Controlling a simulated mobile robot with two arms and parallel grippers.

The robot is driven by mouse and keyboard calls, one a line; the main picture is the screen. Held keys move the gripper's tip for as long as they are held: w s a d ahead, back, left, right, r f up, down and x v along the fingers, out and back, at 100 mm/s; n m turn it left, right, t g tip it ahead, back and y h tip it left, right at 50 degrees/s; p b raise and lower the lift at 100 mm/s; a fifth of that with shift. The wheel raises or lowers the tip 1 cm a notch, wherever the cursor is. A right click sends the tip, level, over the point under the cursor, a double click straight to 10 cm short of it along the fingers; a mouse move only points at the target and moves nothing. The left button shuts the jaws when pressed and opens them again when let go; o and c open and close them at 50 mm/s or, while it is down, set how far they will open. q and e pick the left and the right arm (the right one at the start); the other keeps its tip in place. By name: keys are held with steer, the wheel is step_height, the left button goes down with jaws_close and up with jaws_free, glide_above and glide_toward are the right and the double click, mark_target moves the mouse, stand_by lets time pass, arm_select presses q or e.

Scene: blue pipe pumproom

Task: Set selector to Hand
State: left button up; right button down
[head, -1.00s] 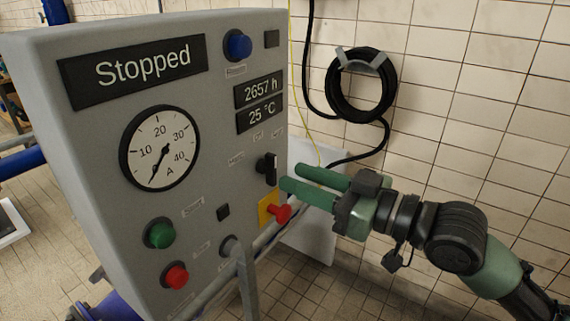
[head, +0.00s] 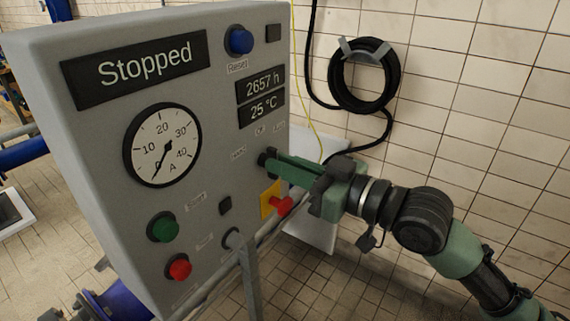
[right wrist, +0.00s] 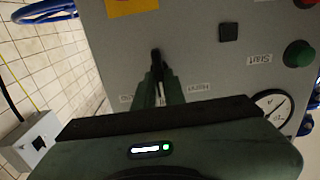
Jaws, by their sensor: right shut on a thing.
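The black selector knob (head: 264,158) is on the grey control panel's face, below the 25 °C display, with small labels above it and to its left. My right gripper (head: 276,164) comes in from the right and is shut on the knob. The fingers hide most of the knob, so I cannot tell its exact setting. In the right wrist view, the selector knob (right wrist: 155,58) shows between the tips of the right gripper (right wrist: 160,78). A Hand label (right wrist: 197,88) is beside the fingers there. My left gripper is not in view.
A red switch on a yellow plate (head: 267,196) is just below the gripper. A blue reset button (head: 240,41), green button (head: 163,228) and red button (head: 179,268) are on the panel. The display (head: 135,68) reads Stopped. A hose coil (head: 363,78) hangs on the wall.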

steer(key=shift+n, duration=0.3)
steer(key=shift+s+a+n, duration=0.1)
steer(key=shift+n, duration=1.85)
steer(key=shift+s+a+n, duration=0.1)
steer(key=shift+n, duration=1.85)
steer(key=c, duration=1.5)
jaws_free()
steer(key=b+v, duration=0.2)
steer(key=v, duration=0.6)
